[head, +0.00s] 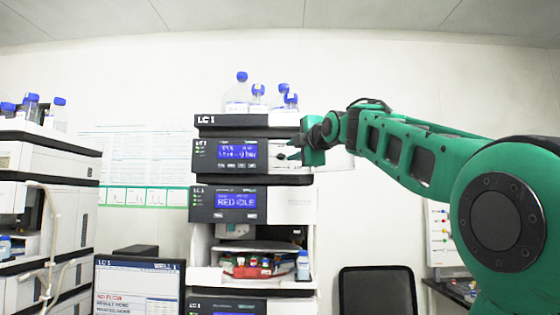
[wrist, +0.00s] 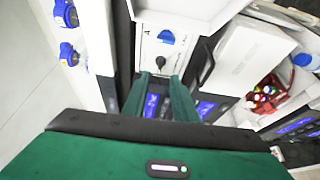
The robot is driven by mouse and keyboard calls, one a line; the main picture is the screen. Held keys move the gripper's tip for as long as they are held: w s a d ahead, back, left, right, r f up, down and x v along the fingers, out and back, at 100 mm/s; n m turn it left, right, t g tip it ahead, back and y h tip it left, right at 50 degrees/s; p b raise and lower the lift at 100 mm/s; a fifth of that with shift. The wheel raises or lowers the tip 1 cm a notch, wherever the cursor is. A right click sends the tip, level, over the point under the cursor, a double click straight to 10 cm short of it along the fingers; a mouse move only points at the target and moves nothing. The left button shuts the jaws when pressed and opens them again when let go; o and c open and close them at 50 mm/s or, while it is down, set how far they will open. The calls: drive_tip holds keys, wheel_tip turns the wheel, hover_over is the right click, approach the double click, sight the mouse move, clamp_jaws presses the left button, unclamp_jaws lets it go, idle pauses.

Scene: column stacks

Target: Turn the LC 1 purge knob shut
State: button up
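The LC 1 stack stands in the middle of the head view, with its top pump module (head: 230,152) showing a lit blue display. My gripper (head: 287,154) is at the right part of that module's front and hides the knob area there. In the wrist view, a blue knob (wrist: 166,37) sits on a white panel, with a small dark round fitting (wrist: 160,62) below it. My gripper's two green fingers (wrist: 160,84) are apart, with nothing between them. The fingertips point at the panel just below the knob and fitting. The knob is not between the fingers.
Blue-capped bottles (head: 258,94) stand on top of the stack. A lower module (head: 235,204) reads "RED IDLE". An open bay with a red vial tray (head: 250,268) lies below. A monitor (head: 138,285) and another instrument stack (head: 45,175) stand to the left.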

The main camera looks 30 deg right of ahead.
sight(281, 156)
drive_tip(key=x, duration=0.8)
drive_tip(key=shift+w, duration=0.15)
drive_tip(key=shift+f, duration=0.1)
clamp_jaws()
